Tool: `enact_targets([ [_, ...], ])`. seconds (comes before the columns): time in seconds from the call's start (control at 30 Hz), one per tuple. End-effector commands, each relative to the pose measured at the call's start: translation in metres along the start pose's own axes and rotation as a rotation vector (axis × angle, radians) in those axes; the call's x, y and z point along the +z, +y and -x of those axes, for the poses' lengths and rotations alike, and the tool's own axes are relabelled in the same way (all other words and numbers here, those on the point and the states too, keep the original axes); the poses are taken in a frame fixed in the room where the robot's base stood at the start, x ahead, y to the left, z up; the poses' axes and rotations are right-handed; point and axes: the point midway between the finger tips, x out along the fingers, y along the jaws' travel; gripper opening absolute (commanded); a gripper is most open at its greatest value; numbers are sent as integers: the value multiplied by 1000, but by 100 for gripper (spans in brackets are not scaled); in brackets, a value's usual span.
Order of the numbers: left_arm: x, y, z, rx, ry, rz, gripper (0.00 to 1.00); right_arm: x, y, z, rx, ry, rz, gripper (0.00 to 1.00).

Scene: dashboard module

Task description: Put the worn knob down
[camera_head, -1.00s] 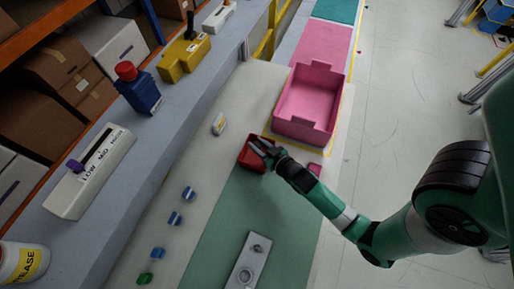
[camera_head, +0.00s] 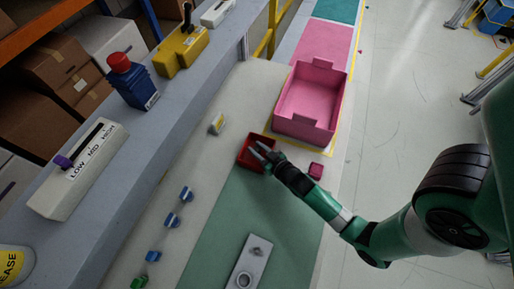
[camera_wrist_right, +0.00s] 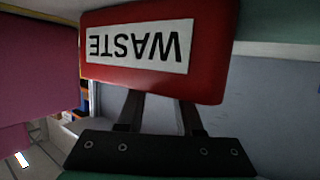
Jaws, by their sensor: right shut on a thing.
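My right gripper (camera_head: 259,151) is over the open red waste bin (camera_head: 245,158), its fingers reaching in at the rim. The right wrist view shows the outer wall of the bin, with an upside-down WASTE label (camera_wrist_right: 140,46). The two fingers (camera_wrist_right: 160,108) run up behind that wall, a little apart, and their tips are hidden there. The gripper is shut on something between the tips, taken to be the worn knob. The knob itself cannot be made out in either view. My left gripper is not in view.
A pink tote (camera_head: 312,130) stands just behind the bin, and a small magenta block (camera_head: 316,170) lies right of it. Several blue and green clips line the left of the green mat (camera_head: 225,225). A metal plate (camera_head: 250,265) lies on the mat.

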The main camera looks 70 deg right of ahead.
Motion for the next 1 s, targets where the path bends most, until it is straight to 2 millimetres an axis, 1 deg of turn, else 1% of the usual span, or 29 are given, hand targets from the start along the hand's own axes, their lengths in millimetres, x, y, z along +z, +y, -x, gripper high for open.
enact_targets([
  [0.03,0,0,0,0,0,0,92,0,0,0,0,0,0,0],
  [0.07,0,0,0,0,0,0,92,-1,0,0,0,0,0,37],
  [0.2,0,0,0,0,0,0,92,-1,0,0,0,0,0,62],
  [0.23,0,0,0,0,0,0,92,-1,0,0,0,0,0,65],
  [0.5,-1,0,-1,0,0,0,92,-2,0,0,0,0,0,65],
  [0.57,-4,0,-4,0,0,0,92,-5,0,2,0,0,0,65],
  [0.67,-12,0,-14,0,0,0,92,-18,0,7,0,0,0,65],
  [0.73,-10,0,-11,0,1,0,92,-12,0,20,0,-3,1,65],
  [0.9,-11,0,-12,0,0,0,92,-11,0,64,-1,-2,2,65],
  [1.0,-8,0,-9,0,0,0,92,-9,0,88,-2,-2,2,65],
])
